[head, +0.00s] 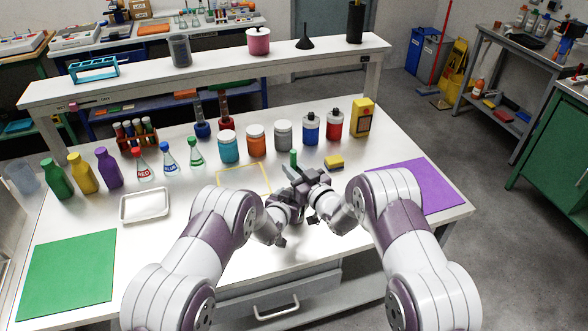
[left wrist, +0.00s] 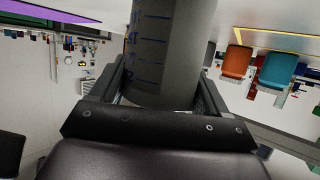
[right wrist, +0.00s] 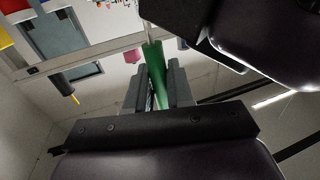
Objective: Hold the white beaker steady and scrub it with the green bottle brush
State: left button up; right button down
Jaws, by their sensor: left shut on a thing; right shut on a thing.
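The white beaker (left wrist: 165,45), shaded grey with blue marks on its side, fills the space between the fingers of my left gripper (left wrist: 162,85) in the left wrist view. That gripper is shut on it. My right gripper (right wrist: 157,92) is shut on the green bottle brush (right wrist: 155,65), whose green part runs between the fingers in the right wrist view. In the head view the green brush end (head: 293,157) sticks up above my right gripper (head: 304,178). The grippers are close together over the table. The beaker and the bristles cannot be made out in the head view.
A yellow sponge (head: 334,162) lies just beyond my right gripper. A yellow outline (head: 230,168) marks the table. Jars, bottles and flasks line the back. A white tray (head: 145,206) and green mat (head: 67,275) are at left, a purple mat (head: 432,185) at right.

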jog(key=shift+f, duration=0.85)
dwell(0.4)
